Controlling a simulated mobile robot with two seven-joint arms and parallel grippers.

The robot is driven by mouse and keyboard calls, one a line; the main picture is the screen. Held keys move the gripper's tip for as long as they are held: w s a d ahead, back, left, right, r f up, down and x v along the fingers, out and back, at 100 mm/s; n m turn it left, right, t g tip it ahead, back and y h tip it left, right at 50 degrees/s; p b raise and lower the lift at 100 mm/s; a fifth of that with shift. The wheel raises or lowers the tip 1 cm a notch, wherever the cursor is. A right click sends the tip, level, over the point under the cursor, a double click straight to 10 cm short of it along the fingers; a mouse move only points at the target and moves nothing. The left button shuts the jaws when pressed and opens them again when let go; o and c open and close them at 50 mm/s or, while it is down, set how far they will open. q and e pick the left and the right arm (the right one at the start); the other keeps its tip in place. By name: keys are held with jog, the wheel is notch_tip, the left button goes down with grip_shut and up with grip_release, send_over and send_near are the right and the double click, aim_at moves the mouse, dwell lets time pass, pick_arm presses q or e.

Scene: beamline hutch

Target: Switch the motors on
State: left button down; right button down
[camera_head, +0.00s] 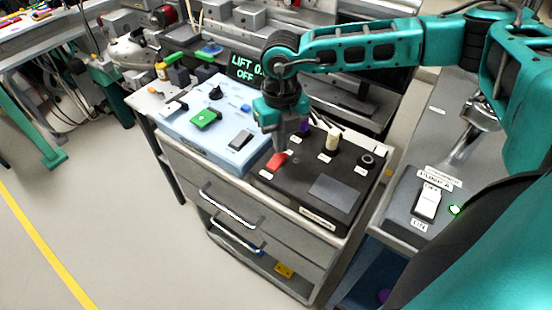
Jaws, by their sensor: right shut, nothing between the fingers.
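My right gripper (280,145) points down, shut and empty, right above a red switch (276,162) on a black control box (335,190). I cannot tell whether the fingertips touch the switch. The black box also carries a cream knob (332,140) and a black knob (367,160); its small labels are unreadable, so I cannot tell which control is for the motors. To its left is a pale blue box (222,155) with a green control (205,118), a black knob (215,93) and a grey rocker (241,138). My left gripper is out of view.
A dark display (243,68) behind the blue box reads LIFT and OFF, partly covered by my arm. At right, a grey box with a PUMP label carries a white rocker (428,203) and a lit green lamp (455,210). The drawer cabinet (225,185) stands below the boxes; floor at left is clear.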

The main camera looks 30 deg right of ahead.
jog(key=shift+f+b, duration=0.85)
jog(key=shift+f, duration=0.25)
dwell(0.7)
jog(key=shift+s+r, duration=0.1)
jog(key=shift+r+p, duration=2.45)
jog(key=shift+r, duration=1)
